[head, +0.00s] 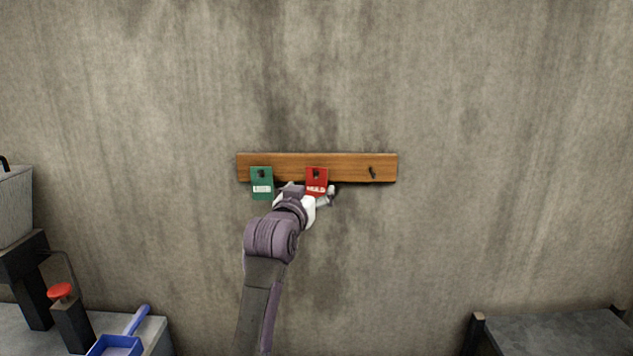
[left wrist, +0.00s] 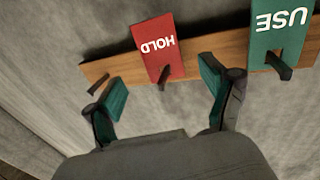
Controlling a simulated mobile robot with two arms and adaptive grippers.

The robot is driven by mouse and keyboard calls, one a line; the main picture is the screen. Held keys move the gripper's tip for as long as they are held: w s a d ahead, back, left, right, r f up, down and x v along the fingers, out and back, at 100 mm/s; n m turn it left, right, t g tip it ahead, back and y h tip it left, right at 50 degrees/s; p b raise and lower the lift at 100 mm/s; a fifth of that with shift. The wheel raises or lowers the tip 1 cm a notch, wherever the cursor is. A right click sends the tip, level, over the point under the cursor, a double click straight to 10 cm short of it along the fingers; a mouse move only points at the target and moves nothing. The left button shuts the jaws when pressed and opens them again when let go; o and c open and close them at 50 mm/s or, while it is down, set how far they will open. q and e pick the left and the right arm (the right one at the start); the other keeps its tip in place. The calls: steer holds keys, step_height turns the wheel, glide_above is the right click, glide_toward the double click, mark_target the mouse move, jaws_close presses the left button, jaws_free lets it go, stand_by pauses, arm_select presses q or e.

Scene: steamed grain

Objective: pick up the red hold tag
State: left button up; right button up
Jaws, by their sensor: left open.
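The red hold tag (head: 316,178) hangs on the middle hook of a wooden rail on the wall; the left wrist view shows its white HOLD lettering (left wrist: 157,46). My left gripper (head: 312,192) is at the tag's lower part in the head view and hides some of what is behind it. In the left wrist view my left gripper (left wrist: 163,95) is open, its two green-padded fingers apart to either side of the tag's line, with nothing between them that I can see gripped. My right gripper is not in view.
The wooden rail (head: 345,162) also bears a green tag (head: 262,183), marked USE, on its left hook, close to my left gripper. The right hook (head: 372,172) is empty. A dark surface (head: 550,335) is lower right.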

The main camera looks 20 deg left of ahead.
mark_target(316, 180)
arm_select(q)
steer(key=w+p, duration=0.2)
steer(key=w, duration=0.1)
steer(key=w+p, duration=0.1)
steer(key=shift+w+a+r, duration=0.2)
steer(key=shift+w+r, duration=0.1)
steer(key=shift+w+f, duration=0.15)
steer(key=shift+w, duration=0.2)
steer(key=c, duration=0.9)
